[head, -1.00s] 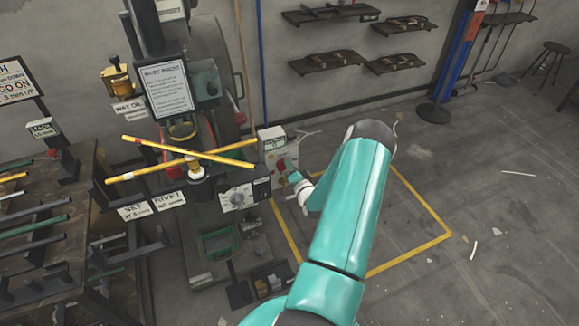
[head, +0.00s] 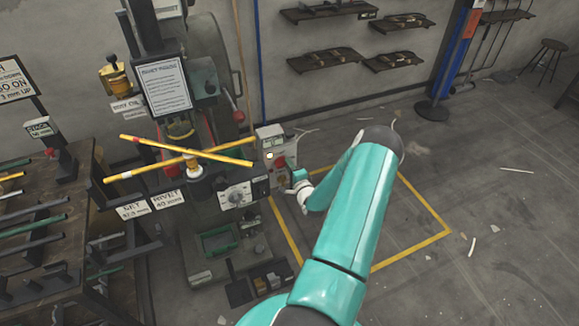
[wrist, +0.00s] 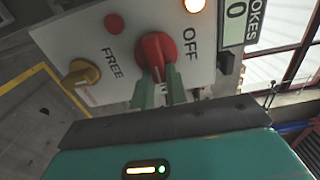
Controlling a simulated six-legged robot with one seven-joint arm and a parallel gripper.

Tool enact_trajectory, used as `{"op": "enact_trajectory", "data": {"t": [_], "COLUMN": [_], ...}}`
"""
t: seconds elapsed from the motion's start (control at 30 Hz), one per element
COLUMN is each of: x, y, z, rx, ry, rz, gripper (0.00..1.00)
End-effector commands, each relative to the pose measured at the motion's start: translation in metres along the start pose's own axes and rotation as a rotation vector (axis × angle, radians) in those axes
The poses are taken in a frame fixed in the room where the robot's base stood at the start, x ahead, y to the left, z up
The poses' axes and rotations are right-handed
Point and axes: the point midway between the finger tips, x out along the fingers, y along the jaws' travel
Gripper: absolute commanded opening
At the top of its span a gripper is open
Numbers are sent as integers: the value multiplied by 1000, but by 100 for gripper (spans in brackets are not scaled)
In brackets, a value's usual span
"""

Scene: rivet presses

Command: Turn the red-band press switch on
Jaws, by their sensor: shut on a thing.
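The press (head: 205,85) stands on the left in the head view, with a control box (head: 268,134) on its right side. In the wrist view a pale panel (wrist: 75,38) fills the upper part. It carries a red rotary switch (wrist: 154,47) with OFF lettered to its right and FREE to its left. My gripper (wrist: 159,88) has its green fingers on either side of the red switch and is shut on it. The fingers hide part of its lower end. In the head view my gripper (head: 297,177) is at the box.
Two crossed yellow rods (head: 190,155) are at the press front. A rack (head: 45,225) stands left; open floor (head: 500,230) lies right.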

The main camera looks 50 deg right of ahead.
Motion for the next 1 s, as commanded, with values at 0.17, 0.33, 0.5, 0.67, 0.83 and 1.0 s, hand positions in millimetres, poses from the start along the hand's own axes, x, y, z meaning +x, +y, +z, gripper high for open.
{"op": "enact_trajectory", "data": {"t": [0.17, 0.33, 0.5, 0.67, 0.83, 1.0], "x": [-1, -1, 0, 0, -9, -38], "y": [1, 1, 1, 0, 1, 1], "z": [1, 2, 1, 1, 0, -1], "rx": [4, 4, 2, 1, 1, 2], "ry": [-2, -2, -1, -1, 0, 2], "rz": [2, 2, 1, 1, 2, 3], "gripper": [0, 20, 36, 36, 36, 36]}}
